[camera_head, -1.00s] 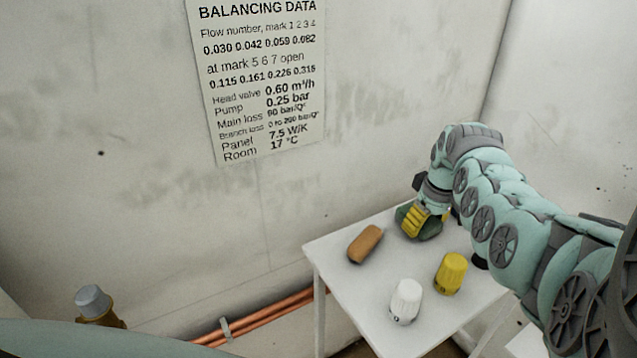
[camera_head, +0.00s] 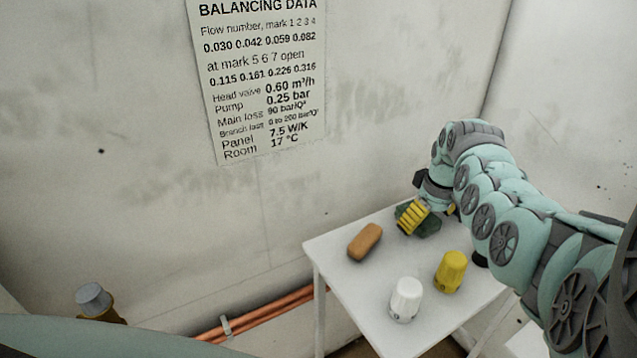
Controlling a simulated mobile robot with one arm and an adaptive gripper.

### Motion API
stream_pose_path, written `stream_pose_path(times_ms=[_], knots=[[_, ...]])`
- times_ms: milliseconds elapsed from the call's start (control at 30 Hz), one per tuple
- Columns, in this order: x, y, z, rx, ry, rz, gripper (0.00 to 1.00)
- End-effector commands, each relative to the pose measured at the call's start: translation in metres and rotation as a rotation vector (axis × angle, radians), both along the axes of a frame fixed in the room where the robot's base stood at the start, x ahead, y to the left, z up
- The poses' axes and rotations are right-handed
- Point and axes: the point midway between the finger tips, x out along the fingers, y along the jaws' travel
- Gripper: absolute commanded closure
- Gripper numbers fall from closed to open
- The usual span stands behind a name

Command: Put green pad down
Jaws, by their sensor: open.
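The dark green pad (camera_head: 430,229) is at the back of the small white table (camera_head: 345,294), partly hidden behind my gripper. My gripper (camera_head: 411,226), with yellow ridged fingers, points down at the pad's left part. The jaws are open. The pad appears to rest on the tabletop; whether a finger still touches it cannot be told from this view.
An orange-brown block (camera_head: 365,242) lies left of the pad. A white knob (camera_head: 406,300) and a yellow knob (camera_head: 451,272) stand nearer the front. Copper pipes (camera_head: 268,315) run along the wall. A grey-capped valve (camera_head: 95,301) is at lower left. The table's left front is clear.

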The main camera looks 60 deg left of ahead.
Motion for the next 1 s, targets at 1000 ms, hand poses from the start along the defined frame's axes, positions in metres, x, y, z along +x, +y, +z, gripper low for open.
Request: stream_pose_path(times_ms=[1000], knots=[[-0.002,-0.014,0.118,-0.001,0.000,0.002,0.02]])
